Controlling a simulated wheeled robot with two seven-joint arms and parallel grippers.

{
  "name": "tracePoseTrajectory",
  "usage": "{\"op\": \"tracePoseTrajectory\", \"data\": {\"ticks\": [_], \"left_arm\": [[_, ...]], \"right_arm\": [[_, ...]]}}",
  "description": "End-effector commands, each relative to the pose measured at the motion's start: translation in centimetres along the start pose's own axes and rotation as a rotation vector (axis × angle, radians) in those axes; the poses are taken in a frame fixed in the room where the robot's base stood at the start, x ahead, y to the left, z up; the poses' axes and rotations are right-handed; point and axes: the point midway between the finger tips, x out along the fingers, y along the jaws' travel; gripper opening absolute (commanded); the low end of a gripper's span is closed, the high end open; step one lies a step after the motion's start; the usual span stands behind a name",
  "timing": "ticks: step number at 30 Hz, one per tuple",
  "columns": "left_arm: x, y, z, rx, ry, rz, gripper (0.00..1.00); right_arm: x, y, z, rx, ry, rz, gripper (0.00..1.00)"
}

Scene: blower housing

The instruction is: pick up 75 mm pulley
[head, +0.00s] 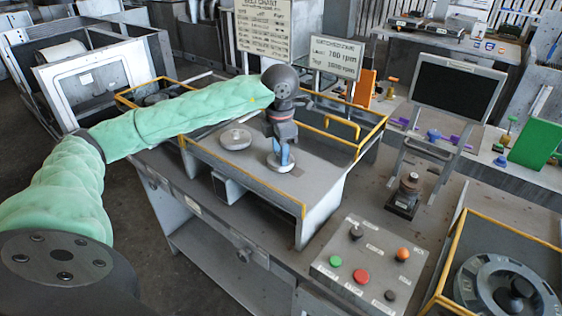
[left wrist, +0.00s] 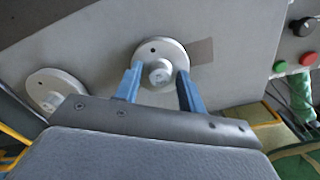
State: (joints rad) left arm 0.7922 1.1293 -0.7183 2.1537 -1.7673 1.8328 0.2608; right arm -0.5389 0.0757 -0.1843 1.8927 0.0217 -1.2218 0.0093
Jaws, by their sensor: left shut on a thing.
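Two pale grey pulleys, each a round disc with a raised hub, show on the grey raised shelf (head: 245,171). My left gripper (head: 281,157) points down, its blue fingers shut on the hub of the right-hand pulley (head: 273,165). In the left wrist view the fingers stand on both sides of this held pulley (left wrist: 160,48). It looks level and at or very near the shelf top; I cannot tell if it touches. The other pulley (head: 236,138) lies flat to its left, also in the left wrist view (left wrist: 52,90). I cannot read either size. My right gripper is out of view.
Yellow rails (head: 338,143) edge the shelf. Two sign boards (head: 336,58) stand behind it. A button panel (head: 362,272), a dark post on a base (head: 405,197) and a black screen (head: 455,87) are to the right. A yellow-framed blower housing (head: 510,285) is at lower right.

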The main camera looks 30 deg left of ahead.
Motion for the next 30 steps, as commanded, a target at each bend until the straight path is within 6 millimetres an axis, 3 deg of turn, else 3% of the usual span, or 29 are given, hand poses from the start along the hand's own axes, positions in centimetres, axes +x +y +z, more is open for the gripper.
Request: {"op": "tracePoseTrajectory", "data": {"ticks": [1,5,8,16,30], "left_arm": [[1.0,-0.1,-0.2,0.000,0.017,-0.006,0.23],[0.4,-0.1,-0.2,0.000,0.016,-0.005,0.23],[-0.1,-0.1,-0.2,0.000,0.015,-0.004,0.00],[-1.6,0.0,-0.2,0.000,0.010,-0.002,0.00],[-2.5,-0.1,-0.1,0.001,0.006,-0.001,0.00]], "right_arm": [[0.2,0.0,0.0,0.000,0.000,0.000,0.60],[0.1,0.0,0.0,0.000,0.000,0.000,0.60],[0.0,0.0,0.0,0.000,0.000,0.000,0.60],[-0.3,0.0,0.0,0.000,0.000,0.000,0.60],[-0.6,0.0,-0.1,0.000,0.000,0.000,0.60]]}}
